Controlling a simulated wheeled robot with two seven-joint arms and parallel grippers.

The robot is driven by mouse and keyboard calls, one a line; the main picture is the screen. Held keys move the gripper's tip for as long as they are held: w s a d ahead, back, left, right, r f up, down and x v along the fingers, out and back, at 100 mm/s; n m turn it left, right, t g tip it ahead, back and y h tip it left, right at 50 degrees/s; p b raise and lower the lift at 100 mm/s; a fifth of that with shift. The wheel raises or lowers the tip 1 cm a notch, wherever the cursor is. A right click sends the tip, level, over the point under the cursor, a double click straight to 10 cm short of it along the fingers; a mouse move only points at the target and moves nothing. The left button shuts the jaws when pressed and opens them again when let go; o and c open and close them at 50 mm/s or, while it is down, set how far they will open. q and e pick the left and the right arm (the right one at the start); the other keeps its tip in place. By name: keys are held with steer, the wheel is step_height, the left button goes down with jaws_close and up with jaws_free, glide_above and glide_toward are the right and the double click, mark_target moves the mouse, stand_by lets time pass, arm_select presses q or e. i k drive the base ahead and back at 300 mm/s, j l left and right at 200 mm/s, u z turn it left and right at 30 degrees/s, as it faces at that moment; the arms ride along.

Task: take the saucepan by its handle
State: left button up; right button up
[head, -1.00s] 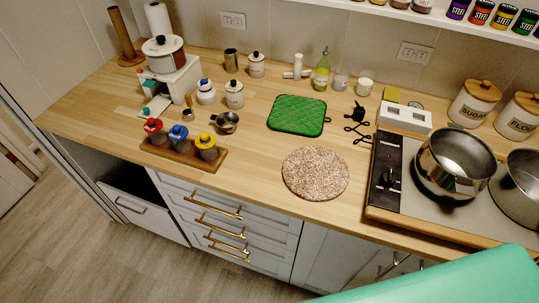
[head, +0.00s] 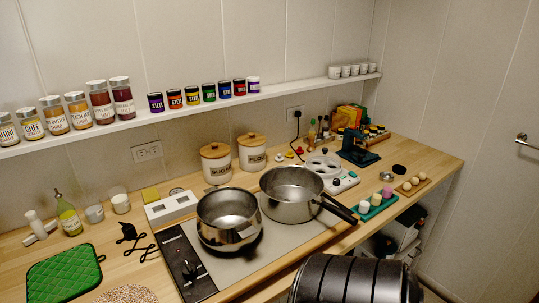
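The saucepan (head: 288,197) is a steel pan on the right part of the hob. It stands upright, and its long black handle (head: 338,210) points right and toward the front of the counter. A second steel pot (head: 226,222) stands close to its left on the same hob. Neither of my grippers shows in the head view, so nothing is seen touching the saucepan or its handle.
The hob (head: 267,243) has a black knob panel at its left. Sugar (head: 215,168) and flour (head: 252,158) canisters stand behind. A green tray (head: 375,208) with small cups lies right of the handle. A jar shelf (head: 145,119) runs above.

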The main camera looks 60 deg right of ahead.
mark_target(289, 194)
steer(key=z, duration=2.25)
steer(key=j, duration=0.45)
